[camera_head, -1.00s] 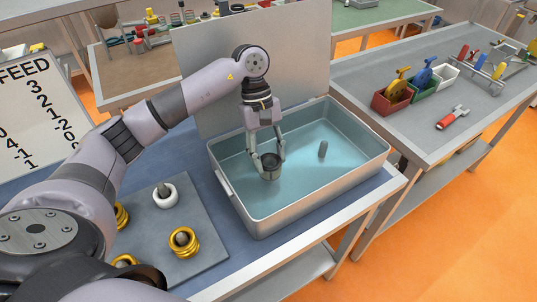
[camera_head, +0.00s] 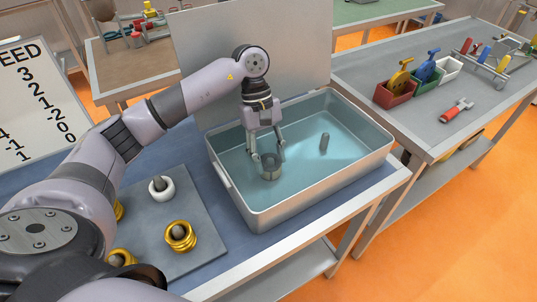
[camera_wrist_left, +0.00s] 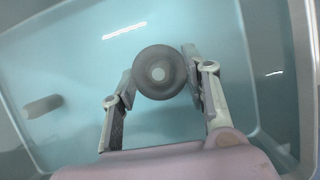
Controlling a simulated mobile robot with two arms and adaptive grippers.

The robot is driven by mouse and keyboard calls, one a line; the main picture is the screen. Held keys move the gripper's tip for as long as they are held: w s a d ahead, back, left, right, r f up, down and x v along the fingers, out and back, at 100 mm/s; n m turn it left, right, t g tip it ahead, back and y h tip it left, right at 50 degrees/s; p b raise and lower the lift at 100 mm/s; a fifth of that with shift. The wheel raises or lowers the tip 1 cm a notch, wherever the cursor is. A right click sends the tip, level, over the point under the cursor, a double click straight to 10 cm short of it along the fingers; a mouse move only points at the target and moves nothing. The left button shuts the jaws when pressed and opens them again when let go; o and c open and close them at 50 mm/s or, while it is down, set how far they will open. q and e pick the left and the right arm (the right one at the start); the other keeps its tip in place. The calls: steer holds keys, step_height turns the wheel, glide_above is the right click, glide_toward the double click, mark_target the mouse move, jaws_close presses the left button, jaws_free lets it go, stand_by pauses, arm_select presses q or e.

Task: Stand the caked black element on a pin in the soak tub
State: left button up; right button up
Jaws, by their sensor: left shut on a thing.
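The element (camera_head: 270,168), a short dark grey cylinder, is in the left half of the soak tub (camera_head: 310,197), low in the bluish liquid. My left gripper (camera_head: 269,160) is shut on it, with one finger on each side. In the left wrist view the element (camera_wrist_left: 159,73) is a dark ring between the fingertips (camera_wrist_left: 160,80), with a pale round spot at its centre. I cannot tell whether that spot is a pin's top. A bare grey pin (camera_head: 324,142) stands in the tub to the right; it also shows in the left wrist view (camera_wrist_left: 43,106). My right gripper is out of view.
A grey plate (camera_head: 190,206) left of the tub carries a white ring (camera_head: 161,189) and gold rings (camera_head: 180,237) on pins. A tall grey panel (camera_head: 215,60) stands behind the tub. The right bench (camera_head: 400,120) holds coloured bins and a red-handled tool (camera_head: 456,110).

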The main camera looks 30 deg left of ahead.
arm_select(q)
steer(key=o, duration=1.5)
steer(key=v, duration=1.2)
